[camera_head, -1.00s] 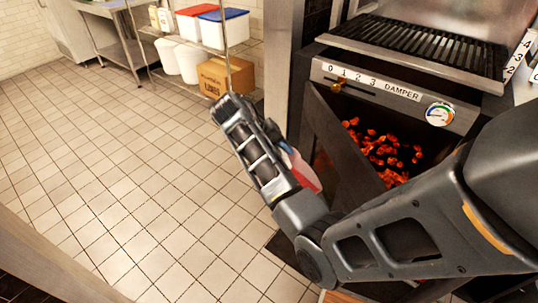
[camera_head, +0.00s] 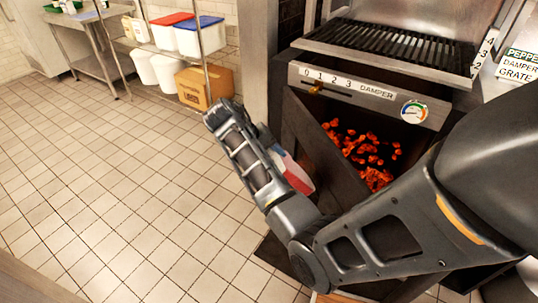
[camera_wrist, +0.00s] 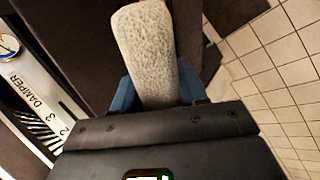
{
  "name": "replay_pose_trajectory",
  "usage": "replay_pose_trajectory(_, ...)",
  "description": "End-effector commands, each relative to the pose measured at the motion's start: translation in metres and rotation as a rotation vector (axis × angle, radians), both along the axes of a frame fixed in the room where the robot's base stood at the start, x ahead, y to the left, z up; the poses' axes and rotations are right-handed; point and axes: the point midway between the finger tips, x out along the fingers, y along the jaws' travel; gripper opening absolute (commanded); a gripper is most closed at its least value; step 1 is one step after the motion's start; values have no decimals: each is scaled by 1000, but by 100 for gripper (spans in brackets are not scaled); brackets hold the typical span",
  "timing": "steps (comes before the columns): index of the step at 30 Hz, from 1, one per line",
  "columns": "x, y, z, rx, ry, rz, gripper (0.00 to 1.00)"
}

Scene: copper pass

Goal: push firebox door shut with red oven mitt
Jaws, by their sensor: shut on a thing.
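The firebox door (camera_head: 303,128) is a dark panel standing open at an angle to the firebox front (camera_head: 365,95). Glowing orange coals (camera_head: 365,150) show behind it. The red oven mitt (camera_head: 298,177) has a pale section and is partly hidden by my arm in the head view. My gripper (camera_wrist: 158,92) has blue fingers shut on the mitt. The mitt is on the door's outer side; I cannot tell whether they touch.
A grill grate (camera_head: 390,48) sits above the firebox, with a damper slider (camera_head: 315,88) and a gauge (camera_head: 414,111) on the front. A wire shelf with tubs and a cardboard box (camera_head: 205,86) stands at the back. The tiled floor (camera_head: 120,180) at left is clear.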

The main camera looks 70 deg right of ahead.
Motion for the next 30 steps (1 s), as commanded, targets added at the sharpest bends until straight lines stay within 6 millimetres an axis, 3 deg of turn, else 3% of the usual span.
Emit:
replay_pose_trajectory(19, -29, -21, 1, 0, 1, -1, 0)
replay_pose_trajectory(30, -31, -24, 0, -1, 0, 1, 0)
